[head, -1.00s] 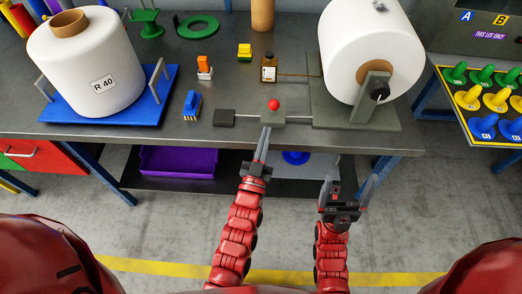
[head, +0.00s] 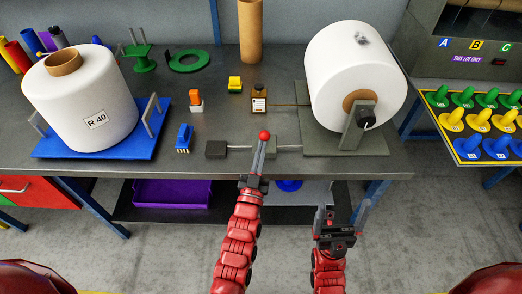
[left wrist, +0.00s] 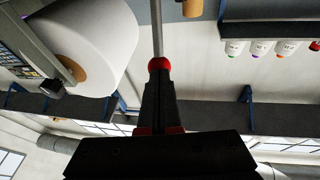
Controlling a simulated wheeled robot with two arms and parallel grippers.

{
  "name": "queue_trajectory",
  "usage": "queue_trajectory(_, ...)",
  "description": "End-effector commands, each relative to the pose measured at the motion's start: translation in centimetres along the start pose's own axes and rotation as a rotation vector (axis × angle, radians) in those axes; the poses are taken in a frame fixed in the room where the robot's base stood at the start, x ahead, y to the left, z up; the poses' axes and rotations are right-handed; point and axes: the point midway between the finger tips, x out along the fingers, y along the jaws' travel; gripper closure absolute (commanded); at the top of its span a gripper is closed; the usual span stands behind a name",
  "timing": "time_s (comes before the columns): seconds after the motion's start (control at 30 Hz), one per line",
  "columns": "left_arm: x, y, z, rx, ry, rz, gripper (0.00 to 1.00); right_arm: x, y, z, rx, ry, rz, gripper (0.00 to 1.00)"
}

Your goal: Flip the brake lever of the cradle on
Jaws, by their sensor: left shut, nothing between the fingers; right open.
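The brake lever's red ball knob (head: 265,134) shows at the table's front edge, left of the cradle. My left gripper (head: 263,148) is shut and empty, its fingertips at the knob, overlapping its lower side; I cannot tell whether they touch. In the left wrist view the red knob (left wrist: 159,64) sits just beyond the shut fingers (left wrist: 159,88), with the thin grey lever rod (left wrist: 156,30) running away from it. The cradle (head: 318,138) is grey and carries a large white bobbin (head: 350,72). My right gripper (head: 340,218) is open and empty, below the table edge.
A dark block (head: 216,149) lies left of the lever. A blue tray (head: 60,151) holds another white bobbin (head: 82,100). A peg board (head: 455,155) is at right.

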Motion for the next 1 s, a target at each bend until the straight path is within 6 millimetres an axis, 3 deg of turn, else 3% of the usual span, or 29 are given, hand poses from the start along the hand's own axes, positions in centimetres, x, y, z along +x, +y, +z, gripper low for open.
queue_trajectory(0.37, 1.4, -0.3, -1.0, 0.000, 0.000, 0.000, 1.00, 1.0, 0.1, -0.2, 0.000, 0.000, 0.000, 0.08)
queue_trajectory(1.0, 5.9, -1.2, -2.7, -0.102, -0.508, -0.001, 1.00, 5.1, 0.2, -0.9, 0.000, 0.000, 0.000, 0.08)
